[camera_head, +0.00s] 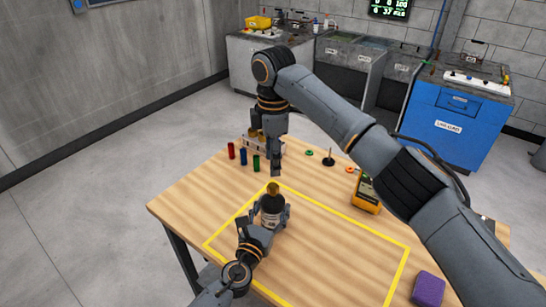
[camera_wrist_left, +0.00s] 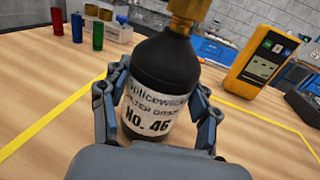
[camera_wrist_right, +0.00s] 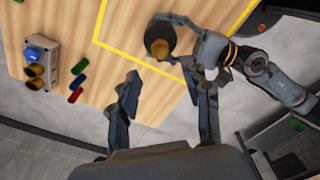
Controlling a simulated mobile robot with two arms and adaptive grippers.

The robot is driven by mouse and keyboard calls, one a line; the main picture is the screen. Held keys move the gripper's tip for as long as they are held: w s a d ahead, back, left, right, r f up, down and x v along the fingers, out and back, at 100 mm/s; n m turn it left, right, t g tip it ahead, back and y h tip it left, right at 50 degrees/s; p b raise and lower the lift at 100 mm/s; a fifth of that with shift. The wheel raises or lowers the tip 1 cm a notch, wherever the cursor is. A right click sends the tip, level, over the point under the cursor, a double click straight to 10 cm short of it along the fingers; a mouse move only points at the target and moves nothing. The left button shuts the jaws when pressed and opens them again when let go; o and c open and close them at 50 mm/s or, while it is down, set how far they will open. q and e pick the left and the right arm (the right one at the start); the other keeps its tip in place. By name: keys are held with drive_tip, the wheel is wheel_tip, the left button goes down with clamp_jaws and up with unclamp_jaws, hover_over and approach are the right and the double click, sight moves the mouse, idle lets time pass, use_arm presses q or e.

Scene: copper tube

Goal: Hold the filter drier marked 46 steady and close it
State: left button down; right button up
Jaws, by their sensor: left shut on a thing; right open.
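The filter drier (camera_head: 271,206) is a black bottle with a white label reading "No. 46" in the left wrist view (camera_wrist_left: 157,108). It stands upright on the table inside the yellow outline. A brass cap (camera_head: 273,188) sits on its top, cut off by the upper edge of the left wrist view (camera_wrist_left: 188,10); I cannot tell how tight it is. My left gripper (camera_wrist_left: 160,115) is shut around the bottle's body, a finger on each side. My right gripper (camera_head: 277,170) points down above the cap, apart from it. In the right wrist view its fingers (camera_wrist_right: 165,105) are open and empty.
Red (camera_head: 231,151), blue (camera_head: 243,157) and green (camera_head: 256,163) cylinders stand left of a holder with brass pieces (camera_head: 262,138). A yellow meter (camera_head: 367,194) is to the right and a purple sponge (camera_head: 428,289) near the front right. The yellow-outlined area (camera_head: 330,214) right of the drier is clear.

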sight(273, 185)
drive_tip(key=shift+f, duration=4.05)
clamp_jaws()
drive_tip(key=m, duration=1.5)
drive_tip(key=shift+o, duration=0.8)
unclamp_jaws()
